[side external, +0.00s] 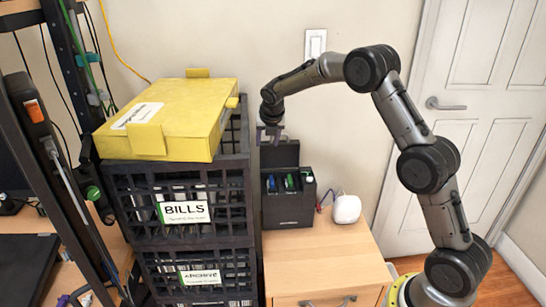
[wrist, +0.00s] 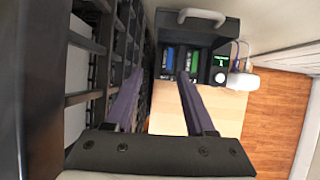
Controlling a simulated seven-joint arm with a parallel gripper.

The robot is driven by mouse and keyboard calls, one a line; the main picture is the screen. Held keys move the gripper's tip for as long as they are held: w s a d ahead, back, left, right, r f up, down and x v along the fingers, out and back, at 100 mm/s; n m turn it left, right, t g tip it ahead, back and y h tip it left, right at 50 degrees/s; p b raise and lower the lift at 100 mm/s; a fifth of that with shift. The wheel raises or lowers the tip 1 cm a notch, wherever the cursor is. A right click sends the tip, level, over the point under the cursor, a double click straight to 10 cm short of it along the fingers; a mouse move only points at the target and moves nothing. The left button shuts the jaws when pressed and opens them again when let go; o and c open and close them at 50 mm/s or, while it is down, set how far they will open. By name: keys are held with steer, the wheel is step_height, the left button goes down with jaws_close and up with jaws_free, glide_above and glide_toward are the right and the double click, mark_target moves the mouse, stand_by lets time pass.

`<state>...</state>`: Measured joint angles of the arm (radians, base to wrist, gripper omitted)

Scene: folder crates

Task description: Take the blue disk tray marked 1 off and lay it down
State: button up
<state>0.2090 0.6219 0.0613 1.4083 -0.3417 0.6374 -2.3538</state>
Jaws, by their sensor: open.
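A black disk enclosure (side external: 289,209) stands on a wooden cabinet, and it also shows in the wrist view (wrist: 203,40). In its open bay are a blue disk tray (side external: 271,184) on the left and a green tray (side external: 290,182) beside it. Another blue piece shows at the right of the bay. The blue tray also shows in the wrist view (wrist: 168,58); no number can be read on it. My gripper (side external: 270,138) is above the enclosure, apart from the trays. In the wrist view my gripper (wrist: 160,75) is open and empty, with its purple fingers spread.
Black crates (side external: 240,172) stand close to the left of the enclosure, with a yellow box (side external: 185,110) on top. A white rounded device (side external: 346,209) sits to the right. The cabinet top (side external: 315,262) is clear in front.

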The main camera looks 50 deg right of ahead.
steer(key=g, duration=0.1)
glide_toward(271, 179)
steer(key=x, duration=0.8)
steer(key=shift+d+f, duration=0.1)
steer(key=shift+f, duration=0.2)
steer(key=shift+c, duration=0.3)
jaws_close()
stand_by(0.8)
stand_by(1.7)
